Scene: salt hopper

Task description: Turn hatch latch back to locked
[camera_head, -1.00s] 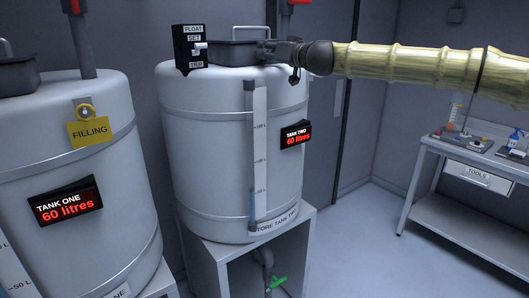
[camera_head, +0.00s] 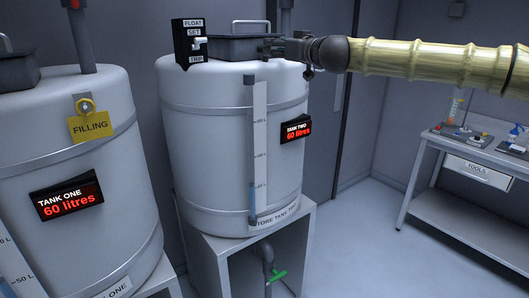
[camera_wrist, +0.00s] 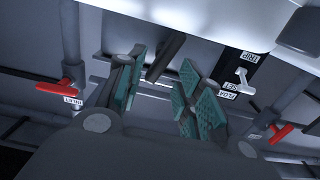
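The dark hatch (camera_head: 235,48) sits on top of tank two (camera_head: 215,130), the white drum in the middle of the head view. My gripper (camera_head: 272,46) is at the right end of the hatch. In the wrist view, my gripper's teal-padded fingers (camera_wrist: 162,70) stand apart. A dark bar (camera_wrist: 165,58), perhaps the hatch latch or its handle, shows in the gap between them. I cannot tell whether the pads touch it. The latch's turn position is not clear in either view.
A black float switch box (camera_head: 190,42) with a pale lever stands left of the hatch. Tank one (camera_head: 110,240) with a yellow FILLING tag (camera_head: 90,126) is at left. A tool bench (camera_head: 480,150) stands at right. Red-handled valves (camera_wrist: 55,86) flank the wrist view.

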